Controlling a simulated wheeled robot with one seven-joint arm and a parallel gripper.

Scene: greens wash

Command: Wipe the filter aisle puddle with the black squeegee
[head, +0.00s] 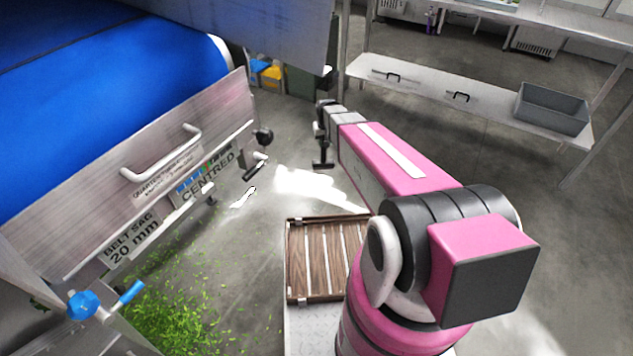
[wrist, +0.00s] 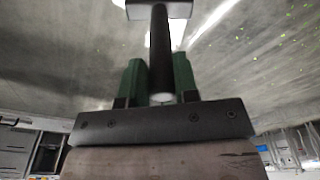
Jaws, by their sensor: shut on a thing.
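The black squeegee (head: 323,164) hangs from my gripper (head: 322,128) above the grey floor in the head view, its crosspiece lowest. In the wrist view my gripper (wrist: 159,82) has its green fingers shut on either side of the dark round handle (wrist: 160,45). The squeegee's crosspiece shows at the top edge there, partly cut off. A small pale, sharp-edged patch (head: 243,197) on the floor beside the conveyor looks like a puddle. A larger bright patch (head: 315,186) lies below the squeegee; I cannot tell whether it is water or reflected light.
The conveyor with a blue belt (head: 120,90) and metal side panel fills the left. Green leaf scraps (head: 175,310) cover the floor below it. A slatted wooden rack (head: 320,258) is near my arm. A bench (head: 450,105) with a grey bin (head: 552,108) stands right.

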